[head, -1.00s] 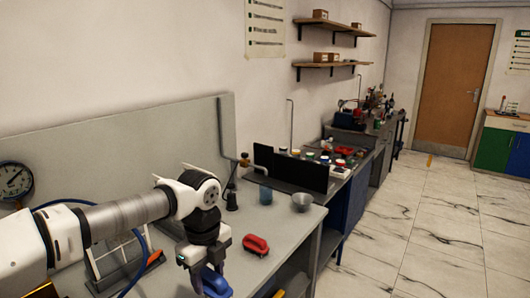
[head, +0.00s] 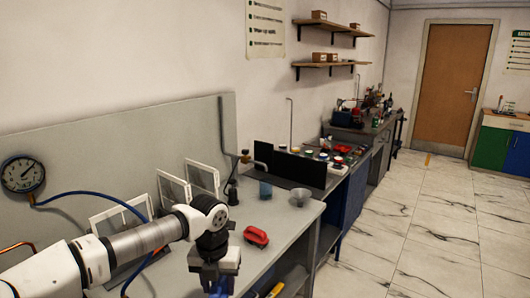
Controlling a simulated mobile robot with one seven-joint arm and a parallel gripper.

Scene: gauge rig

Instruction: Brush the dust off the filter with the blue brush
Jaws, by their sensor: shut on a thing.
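My gripper (head: 217,278) is low in the head view, near the front edge of the bench. It is shut on the blue brush (head: 220,288), which is mostly hidden by the gripper and cut by the bottom edge of the picture. White-framed panels that look like filters stand on the bench: one (head: 104,221) behind my arm at the left, and two more (head: 173,186) (head: 203,172) leaning near the back panel. I cannot tell which one is dusty. The brush is apart from all of them.
A red brush-like block (head: 256,236) lies on the bench right of my gripper. A grey bowl (head: 300,196) and a blue cup (head: 265,188) stand farther back. A gauge (head: 22,173) with a blue hose (head: 85,194) is at the left.

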